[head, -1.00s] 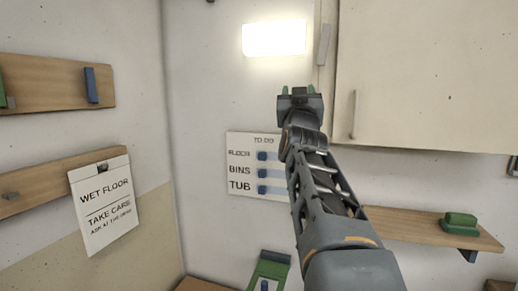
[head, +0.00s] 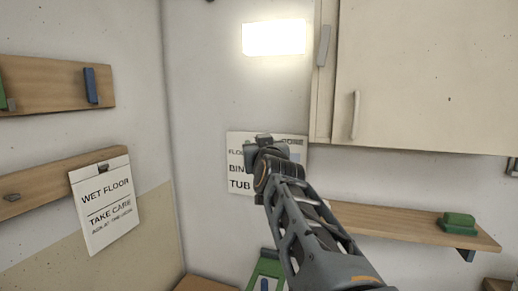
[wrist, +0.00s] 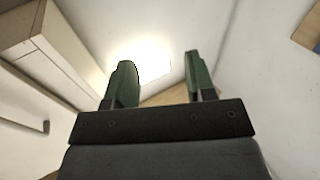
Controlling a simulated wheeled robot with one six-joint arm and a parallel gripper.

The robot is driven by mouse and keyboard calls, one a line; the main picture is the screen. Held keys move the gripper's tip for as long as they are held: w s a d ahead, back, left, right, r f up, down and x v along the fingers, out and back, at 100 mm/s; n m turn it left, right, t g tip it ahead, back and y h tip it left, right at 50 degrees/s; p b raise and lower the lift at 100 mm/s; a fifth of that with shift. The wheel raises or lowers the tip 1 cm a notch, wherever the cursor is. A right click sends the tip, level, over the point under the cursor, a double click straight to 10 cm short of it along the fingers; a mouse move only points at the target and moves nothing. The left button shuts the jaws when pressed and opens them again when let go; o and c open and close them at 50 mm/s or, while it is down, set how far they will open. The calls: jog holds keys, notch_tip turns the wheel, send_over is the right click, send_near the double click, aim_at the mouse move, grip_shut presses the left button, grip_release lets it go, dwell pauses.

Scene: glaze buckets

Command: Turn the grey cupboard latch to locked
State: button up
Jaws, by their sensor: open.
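The cream cupboard (head: 425,75) hangs on the wall at the upper right of the head view. A grey latch (head: 323,45) sits tilted slightly off upright on its left edge, above and left of the pale upright handle (head: 355,115). The cupboard (wrist: 35,60) is at the left there; I cannot make out the latch.
A bright lamp (head: 274,38) is on the wall left of the latch. A wooden shelf (head: 400,223) with a green block (head: 458,221) is below the cupboard. The wall between lamp and board is clear.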

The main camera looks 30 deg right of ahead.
jog(key=shift+a+f, duration=0.1)
jog(key=shift+f, duration=0.05)
dwell(0.4)
jog(key=n+g+h+p, duration=0.1)
jog(key=n+g+h, duration=0.3)
jog(key=n+h, duration=1.5)
send_near(324, 47)
jog(key=d+r+n+y+p, duration=0.1)
jog(key=r+n+y+p, duration=0.1)
jog(key=w+d+r+n+y+p, duration=0.1)
jog(key=r+n+y+p, duration=0.1)
jog(key=r+n+y, duration=0.1)
jog(key=w+d+r+n+y+p, duration=0.1)
jog(key=d+r+n+y+p, duration=0.1)
jog(key=r+n, duration=0.1)
jog(key=shift+y, duration=0.4)
jog(key=shift+c, duration=0.4)
